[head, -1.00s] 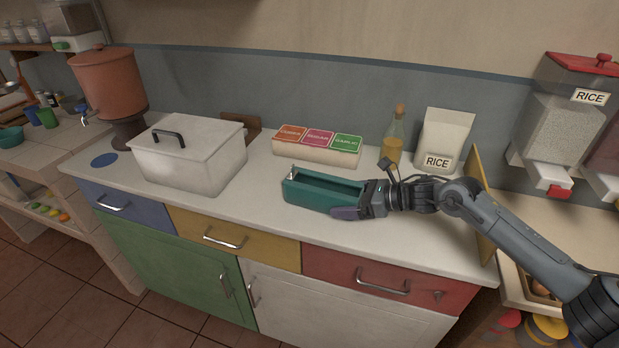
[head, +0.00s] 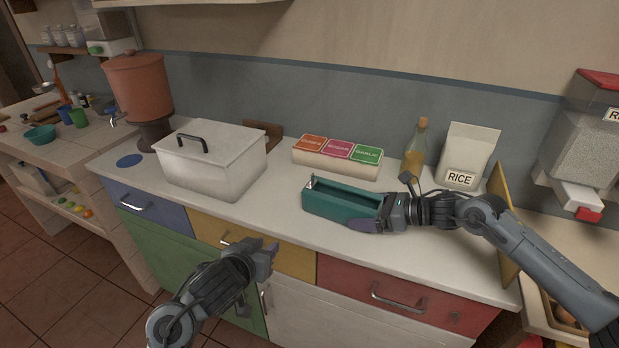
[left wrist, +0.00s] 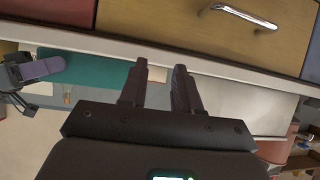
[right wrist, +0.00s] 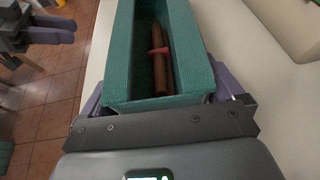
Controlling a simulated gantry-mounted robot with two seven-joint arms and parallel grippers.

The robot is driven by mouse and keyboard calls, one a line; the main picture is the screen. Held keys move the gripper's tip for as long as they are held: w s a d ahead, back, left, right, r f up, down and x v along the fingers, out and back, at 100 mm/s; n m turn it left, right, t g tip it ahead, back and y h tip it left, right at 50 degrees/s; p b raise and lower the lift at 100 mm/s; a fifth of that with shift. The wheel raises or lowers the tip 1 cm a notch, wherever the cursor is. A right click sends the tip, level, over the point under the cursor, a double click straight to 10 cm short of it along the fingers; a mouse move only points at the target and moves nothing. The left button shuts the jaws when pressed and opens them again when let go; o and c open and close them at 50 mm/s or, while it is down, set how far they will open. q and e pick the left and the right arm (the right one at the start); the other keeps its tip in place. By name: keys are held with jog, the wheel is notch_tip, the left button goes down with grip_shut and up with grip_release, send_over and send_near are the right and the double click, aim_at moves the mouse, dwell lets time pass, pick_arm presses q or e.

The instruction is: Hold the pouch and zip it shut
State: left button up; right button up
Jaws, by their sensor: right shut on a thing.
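The teal pouch (head: 340,204) lies on the counter near its front edge, its top open. The right wrist view shows brown sticks with a red band (right wrist: 159,55) inside the pouch (right wrist: 188,30). A small silver piece, perhaps the zip pull (head: 313,180), stands at the pouch's left end. My right gripper (head: 384,208) is shut across the pouch's right end, one finger on each side. My left gripper (head: 270,254) is in front of the counter, left of and lower than the pouch, its fingers apart and empty. The left wrist view shows its two fingers (left wrist: 160,85) with a gap.
A lidded white box (head: 210,175) stands left of the pouch. Behind the pouch are a spice box (head: 335,167), a bottle (head: 416,155) and a RICE bag (head: 468,158). The counter between the white box and the pouch is clear. Drawer handles (head: 398,299) jut from the front.

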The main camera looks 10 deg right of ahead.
pick_arm(q)
jog(key=m+h, duration=0.2)
send_near(311, 177)
jog(key=s+a, duration=0.2)
jog(key=x, duration=0.8)
jog(key=r+x, duration=0.1)
jog(key=x, duration=0.3)
jog(key=shift+d, duration=0.2)
jog(key=shift+c, duration=0.3)
grip_shut()
dwell(0.6)
